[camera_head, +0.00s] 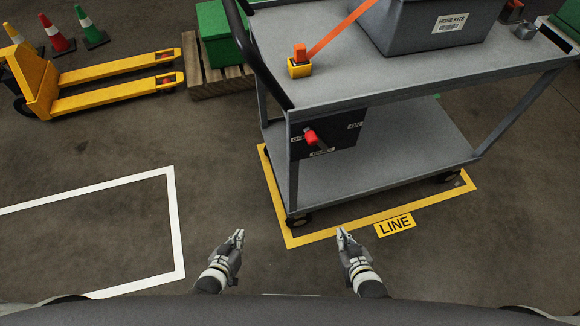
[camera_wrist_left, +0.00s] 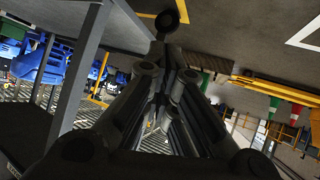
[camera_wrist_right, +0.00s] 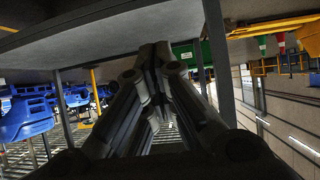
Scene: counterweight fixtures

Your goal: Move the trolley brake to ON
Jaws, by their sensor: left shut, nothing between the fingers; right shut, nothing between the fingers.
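The trolley (camera_head: 400,150) is a grey two-shelf cart standing inside a yellow floor outline. Its brake is a black panel (camera_head: 340,138) on the near left side, with an "OFF" label at its left and an "ON" label (camera_head: 355,126) at its right. The red-tipped brake lever (camera_head: 310,136) points to the left, near the OFF label. My left gripper (camera_head: 239,237) is shut and empty, below and left of the trolley. My right gripper (camera_head: 342,234) is shut and empty, in front of the yellow outline. Both are apart from the lever.
A grey "HOSE KITS" bin (camera_head: 430,25) and a yellow block with an orange strap (camera_head: 299,66) sit on the top shelf. A black handle (camera_head: 255,60) rises at the trolley's left. A yellow pallet jack (camera_head: 100,80) stands far left.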

